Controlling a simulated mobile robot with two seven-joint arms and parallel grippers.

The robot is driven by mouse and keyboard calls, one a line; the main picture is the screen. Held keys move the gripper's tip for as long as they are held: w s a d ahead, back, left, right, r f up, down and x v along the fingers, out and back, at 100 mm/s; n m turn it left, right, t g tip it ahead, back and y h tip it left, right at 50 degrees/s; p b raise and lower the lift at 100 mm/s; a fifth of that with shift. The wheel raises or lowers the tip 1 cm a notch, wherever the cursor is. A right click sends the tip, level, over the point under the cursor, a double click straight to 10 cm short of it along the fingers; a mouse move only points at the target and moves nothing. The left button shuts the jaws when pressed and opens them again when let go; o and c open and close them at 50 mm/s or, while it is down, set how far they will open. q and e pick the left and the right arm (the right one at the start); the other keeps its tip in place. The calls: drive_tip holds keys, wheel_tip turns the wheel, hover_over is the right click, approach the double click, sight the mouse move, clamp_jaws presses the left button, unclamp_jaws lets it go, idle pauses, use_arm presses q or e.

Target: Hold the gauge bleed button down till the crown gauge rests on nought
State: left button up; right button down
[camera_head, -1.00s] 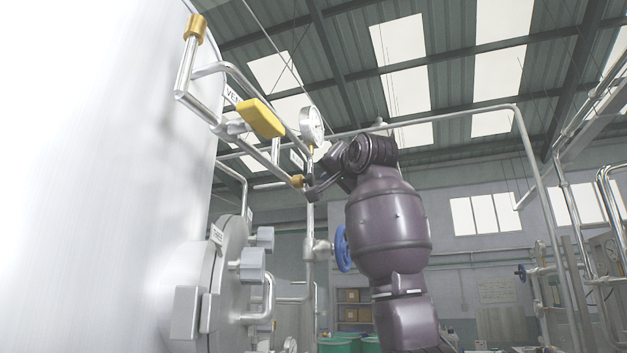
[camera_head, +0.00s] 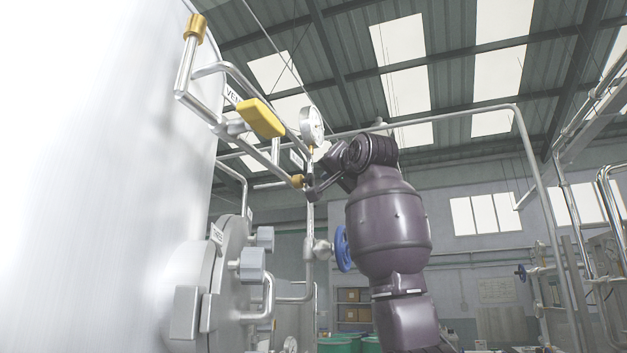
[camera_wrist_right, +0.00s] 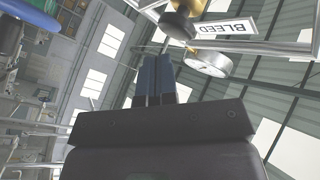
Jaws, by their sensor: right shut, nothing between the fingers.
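The crown gauge (camera_head: 311,125) is a round silver dial on the pipework beside the big tank; its face is turned too far away to read the needle. It also shows in the wrist view (camera_wrist_right: 207,60). The brass bleed button (camera_head: 297,181) sits on the pipe below the gauge. In the wrist view the brass part (camera_wrist_right: 178,22) is beside an upside-down BLEED label (camera_wrist_right: 223,27). My right gripper (camera_head: 311,190) is shut and empty, its fingertips right by the button; I cannot tell whether they touch it. The fingers (camera_wrist_right: 155,70) show side by side. My left gripper is out of view.
A yellow vent handle (camera_head: 261,118) and a brass-capped bent pipe (camera_head: 195,29) are left of the gauge. The round tank hatch (camera_head: 215,285) is lower left. Open room lies to the right.

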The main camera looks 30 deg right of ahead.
drive_tip(key=shift+w+a, duration=0.1)
idle(0.6)
drive_tip(key=shift+w+a, duration=0.2)
drive_tip(key=shift+w, duration=0.05)
drive_tip(key=shift+w+a, duration=0.35)
drive_tip(key=shift+w, duration=0.1)
idle(2.0)
drive_tip(key=shift+s+d, duration=0.1)
drive_tip(key=shift+s, duration=0.05)
idle(1.5)
drive_tip(key=shift+s+d+b, duration=0.5)
drive_tip(key=shift+s+d, duration=0.05)
drive_tip(key=shift+s, duration=0.05)
drive_tip(key=shift+s+d+b, duration=0.95)
drive_tip(key=shift+s+d, duration=0.65)
drive_tip(key=shift+s, duration=0.3)
